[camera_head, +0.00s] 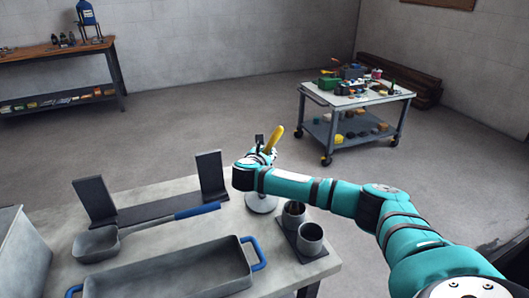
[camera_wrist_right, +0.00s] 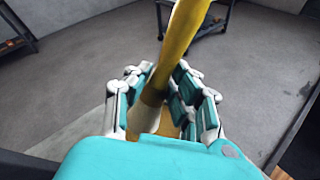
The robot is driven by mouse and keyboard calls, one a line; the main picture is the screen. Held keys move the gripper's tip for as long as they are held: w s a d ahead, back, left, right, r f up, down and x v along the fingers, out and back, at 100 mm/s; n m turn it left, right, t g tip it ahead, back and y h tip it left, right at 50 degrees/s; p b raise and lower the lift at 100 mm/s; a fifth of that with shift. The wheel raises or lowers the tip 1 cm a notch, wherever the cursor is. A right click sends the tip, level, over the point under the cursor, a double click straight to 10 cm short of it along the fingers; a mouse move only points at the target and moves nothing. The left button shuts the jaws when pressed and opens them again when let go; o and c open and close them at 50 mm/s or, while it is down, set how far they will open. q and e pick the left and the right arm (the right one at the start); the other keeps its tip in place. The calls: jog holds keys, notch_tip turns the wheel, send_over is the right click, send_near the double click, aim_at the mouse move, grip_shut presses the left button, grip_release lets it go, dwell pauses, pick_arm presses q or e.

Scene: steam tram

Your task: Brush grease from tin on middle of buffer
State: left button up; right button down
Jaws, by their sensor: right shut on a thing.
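My right gripper (camera_head: 262,156) is shut on a brush with a yellow handle (camera_head: 275,138), above the back right part of the grey table (camera_head: 190,185). In the right wrist view the brush handle (camera_wrist_right: 183,40) rises from between the fingers of my right gripper (camera_wrist_right: 165,105), and the brush's lower end is partly hidden by them. A pale round disc (camera_head: 261,204) is below my right wrist, partly covered by it; I cannot tell if it is the buffer. Two grey cups, the back one (camera_head: 294,215) with something brown inside and the front one (camera_head: 310,240), stand beside it; neither is clearly the grease tin. My left gripper is not in view.
A metal tray with blue handles (camera_head: 170,277), a blue-handled ladle (camera_head: 97,244) and a dark stand with two uprights (camera_head: 160,209) take up the table's left and front. A loaded cart (camera_head: 350,97) and a workbench (camera_head: 55,50) stand farther back, with open floor between.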

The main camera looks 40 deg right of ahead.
jog(key=shift+f, duration=0.85)
dwell(0.9)
notch_tip(320, 180, up, 7)
jog(key=p, duration=0.7)
jog(key=shift+r+p, duration=0.1)
jog(key=shift+p, duration=0.3)
dwell(0.6)
